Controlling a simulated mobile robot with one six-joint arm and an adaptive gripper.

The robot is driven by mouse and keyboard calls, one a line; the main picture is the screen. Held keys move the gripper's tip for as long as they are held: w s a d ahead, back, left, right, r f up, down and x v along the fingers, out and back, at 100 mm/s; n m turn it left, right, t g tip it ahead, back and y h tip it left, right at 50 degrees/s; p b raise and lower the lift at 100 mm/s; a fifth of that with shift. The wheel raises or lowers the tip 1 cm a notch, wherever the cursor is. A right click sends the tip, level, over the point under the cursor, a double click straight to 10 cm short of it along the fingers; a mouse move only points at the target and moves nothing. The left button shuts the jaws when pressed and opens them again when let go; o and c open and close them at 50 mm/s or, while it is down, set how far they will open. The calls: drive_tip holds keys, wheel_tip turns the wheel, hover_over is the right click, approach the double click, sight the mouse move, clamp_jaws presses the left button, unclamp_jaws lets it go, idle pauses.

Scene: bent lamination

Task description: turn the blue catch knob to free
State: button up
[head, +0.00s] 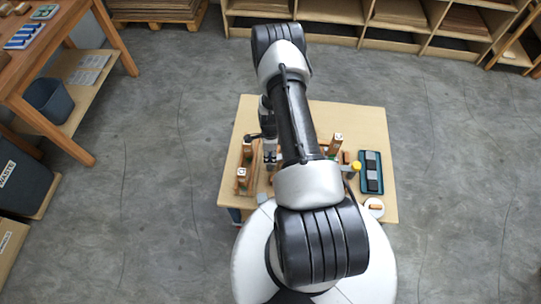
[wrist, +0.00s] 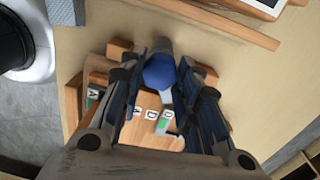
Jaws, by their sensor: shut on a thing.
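The blue catch knob (wrist: 159,72) is a round blue ball in the wrist view. My gripper (wrist: 163,85) has its two dark fingers on either side of the knob and is shut on it. Behind and below the knob are wooden blocks with small lettered labels (wrist: 150,114) and green marks. In the head view my arm hides the knob, and my gripper (head: 269,155) shows only in part beside the wooden fixture (head: 247,150). I cannot tell which way the catch is turned.
The light wooden table (head: 350,115) has free room at its far side. A yellow knob (head: 356,166) stands near the tray.

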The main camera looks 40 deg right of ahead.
drive_tip(key=n+b, duration=0.2)
drive_tip(key=n, duration=0.4)
drive_tip(key=shift+w, duration=0.1)
drive_tip(key=n+b, duration=0.1)
drive_tip(key=n, duration=0.4)
drive_tip(key=shift+n, duration=0.4)
drive_tip(key=o, duration=1.1)
drive_tip(key=shift+c, duration=0.2)
wheel_tip(320, 180, up, 12)
drive_tip(key=shift+w, duration=0.25)
drive_tip(key=shift+a, duration=0.1)
